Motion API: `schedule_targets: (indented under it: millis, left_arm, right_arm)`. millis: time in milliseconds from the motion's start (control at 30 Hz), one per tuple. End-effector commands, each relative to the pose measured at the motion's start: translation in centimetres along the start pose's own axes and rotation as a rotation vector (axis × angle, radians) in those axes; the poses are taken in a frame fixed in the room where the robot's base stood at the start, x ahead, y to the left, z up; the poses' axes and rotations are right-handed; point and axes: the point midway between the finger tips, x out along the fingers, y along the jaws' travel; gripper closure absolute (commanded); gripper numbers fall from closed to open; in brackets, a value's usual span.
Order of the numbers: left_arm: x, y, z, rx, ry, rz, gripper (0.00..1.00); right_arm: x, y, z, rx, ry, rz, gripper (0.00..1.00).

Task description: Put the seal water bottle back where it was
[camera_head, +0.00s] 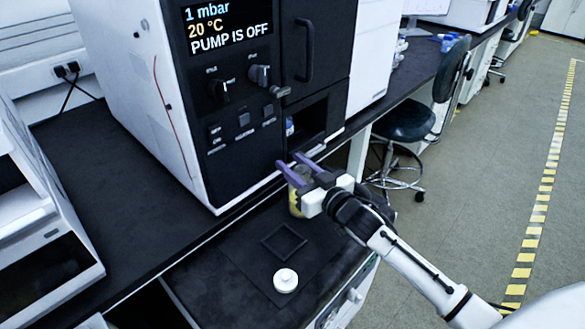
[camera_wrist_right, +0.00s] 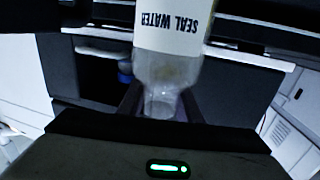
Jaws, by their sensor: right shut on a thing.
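The seal water bottle (camera_wrist_right: 168,70) is clear, with a white label reading SEAL WATER. My right gripper (camera_head: 293,166) is shut on its neck; the two fingers flank the neck in the right wrist view. In the head view the bottle (camera_head: 296,204) shows below the fingers as a yellowish body, mostly covered by the gripper. It is in front of the machine's lower right corner. A square frame outline (camera_head: 284,243) lies on the low dark cabinet top, empty. A round white cap-like piece (camera_head: 286,280) lies nearer me. My left gripper is not in view.
The machine (camera_head: 235,100) stands on the dark bench, its display reading PUMP IS OFF. Its open recess (camera_head: 310,122) holds a small blue and white item (camera_head: 289,126). A white instrument (camera_head: 40,220) stands at left. A stool (camera_head: 405,120) stands at right.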

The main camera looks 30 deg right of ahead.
Motion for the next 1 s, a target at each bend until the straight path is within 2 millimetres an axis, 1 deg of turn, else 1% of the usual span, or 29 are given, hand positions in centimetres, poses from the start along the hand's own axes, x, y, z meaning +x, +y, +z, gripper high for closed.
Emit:
schedule_targets:
  millis: [100, 333, 433, 467, 533, 567, 800, 900, 1000]
  left_arm:
    - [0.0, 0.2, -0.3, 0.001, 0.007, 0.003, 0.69]
    - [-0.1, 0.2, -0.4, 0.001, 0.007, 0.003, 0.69]
    - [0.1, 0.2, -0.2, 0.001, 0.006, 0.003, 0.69]
    - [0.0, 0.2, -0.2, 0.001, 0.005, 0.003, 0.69]
    - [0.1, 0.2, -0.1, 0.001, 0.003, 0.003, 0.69]
    - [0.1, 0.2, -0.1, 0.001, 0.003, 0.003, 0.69]
    - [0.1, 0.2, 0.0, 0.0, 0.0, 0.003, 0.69]
    - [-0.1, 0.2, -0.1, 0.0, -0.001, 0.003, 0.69]
    - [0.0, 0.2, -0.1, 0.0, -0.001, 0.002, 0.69]
  right_arm:
    - [0.5, -0.1, 0.3, 0.0, 0.007, 0.0, 1.0]
    - [0.5, -0.1, 0.4, -0.001, 0.006, -0.001, 1.0]
    - [0.5, -0.1, 0.7, 0.0, 0.006, 0.0, 1.0]
    - [0.4, -0.1, 0.8, 0.0, 0.002, 0.0, 0.63]
    - [0.4, -0.1, 0.8, 0.0, 0.002, 0.0, 0.51]
    - [0.4, -0.1, 0.8, 0.0, 0.002, 0.0, 0.5]
    - [0.4, -0.1, 0.8, -0.001, 0.002, 0.0, 0.5]
    - [0.3, -0.1, 0.4, -0.001, 0.002, 0.0, 0.5]
    - [-0.7, -0.1, 0.7, 0.0, -0.001, 0.0, 0.5]
